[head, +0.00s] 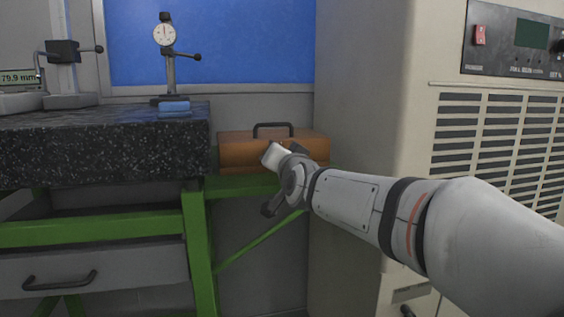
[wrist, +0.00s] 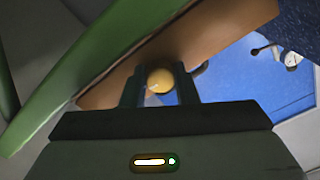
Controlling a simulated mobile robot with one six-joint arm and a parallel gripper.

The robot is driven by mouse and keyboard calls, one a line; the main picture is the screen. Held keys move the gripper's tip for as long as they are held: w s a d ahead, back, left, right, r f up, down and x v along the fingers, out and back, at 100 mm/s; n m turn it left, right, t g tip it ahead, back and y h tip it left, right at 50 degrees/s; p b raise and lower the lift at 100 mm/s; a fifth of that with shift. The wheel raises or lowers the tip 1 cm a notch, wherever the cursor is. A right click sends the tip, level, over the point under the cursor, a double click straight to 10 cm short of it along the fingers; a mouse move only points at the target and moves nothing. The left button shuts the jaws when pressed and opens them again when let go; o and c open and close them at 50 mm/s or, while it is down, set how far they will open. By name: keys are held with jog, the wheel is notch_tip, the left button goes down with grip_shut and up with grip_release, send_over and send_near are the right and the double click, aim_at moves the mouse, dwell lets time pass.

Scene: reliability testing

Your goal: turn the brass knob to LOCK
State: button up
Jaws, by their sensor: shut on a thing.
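The brass knob (wrist: 160,80) shows in the wrist view as a round yellow shape between the two fingers of my gripper (wrist: 160,92). My gripper is shut on it, one finger on each side. In the head view my gripper (head: 268,160) is in front of the wooden case (head: 235,153), which has a dark top handle. The knob is hidden behind my gripper there. No LOCK marking can be read in either view, so I cannot tell how the knob is turned.
A speckled granite slab (head: 100,150) with gauges stands left of the case on a green frame (head: 198,240). A large beige cabinet (head: 375,110) with vents stands close on the right. A blue block (head: 174,106) lies at the slab's edge.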

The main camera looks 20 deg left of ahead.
jog(key=shift+d, duration=0.1)
dwell(0.4)
jog(key=o, duration=1)
jog(key=p+v, duration=0.1)
jog(key=v, duration=0.6)
jog(key=shift+s, duration=0.35)
jog(key=shift+d, duration=0.25)
